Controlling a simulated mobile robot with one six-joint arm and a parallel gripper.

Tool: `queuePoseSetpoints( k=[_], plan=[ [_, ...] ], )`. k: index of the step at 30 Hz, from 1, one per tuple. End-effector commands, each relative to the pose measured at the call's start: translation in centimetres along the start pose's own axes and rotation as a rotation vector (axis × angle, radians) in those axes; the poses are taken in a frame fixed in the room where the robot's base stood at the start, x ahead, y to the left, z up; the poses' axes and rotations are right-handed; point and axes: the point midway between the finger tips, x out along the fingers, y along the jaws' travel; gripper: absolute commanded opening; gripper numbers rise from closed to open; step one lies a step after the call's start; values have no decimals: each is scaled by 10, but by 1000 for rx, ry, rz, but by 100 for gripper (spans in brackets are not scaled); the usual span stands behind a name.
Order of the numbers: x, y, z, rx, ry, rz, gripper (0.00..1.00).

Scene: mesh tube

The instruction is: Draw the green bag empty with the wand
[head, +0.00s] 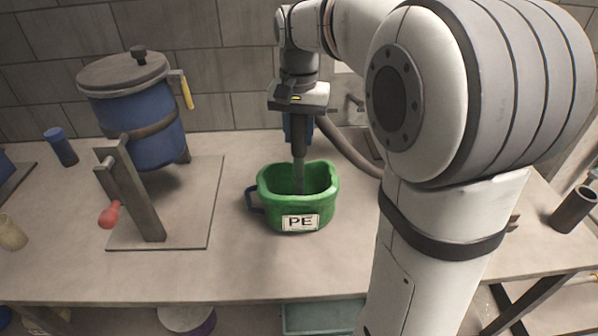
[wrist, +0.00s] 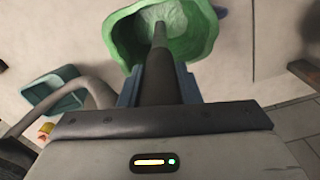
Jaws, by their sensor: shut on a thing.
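The green bag (head: 318,207) stands open on the bench in the middle of the head view, with a white PE label on its front and a dark handle at its left. In the wrist view the bag (wrist: 118,32) shows from above. My gripper (head: 298,130) is above the bag and shut on the wand (head: 299,172), a dark tube with a grey tip. The wand points down into the bag's mouth. In the wrist view the wand (wrist: 158,75) reaches into the bag. Whether its tip touches the bag's floor, I cannot tell. The bag's contents are not clear.
A blue drum (head: 145,120) with a lid and a red-knobbed lever stands on a plate at left. A hose (head: 345,145) runs behind the bag to the right. A dark cup (head: 573,208) stands far right. The bench front is clear.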

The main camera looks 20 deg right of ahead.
Motion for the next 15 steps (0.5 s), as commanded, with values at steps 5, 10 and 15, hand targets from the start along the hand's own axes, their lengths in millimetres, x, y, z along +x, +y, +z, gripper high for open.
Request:
queuePoseSetpoints(
  k=[5,10,15],
  plan=[
    [-24,0,0,0,1,-1,0],
    [-41,0,0,0,2,-1,0],
    [-58,0,0,0,2,-1,0]
  ],
)
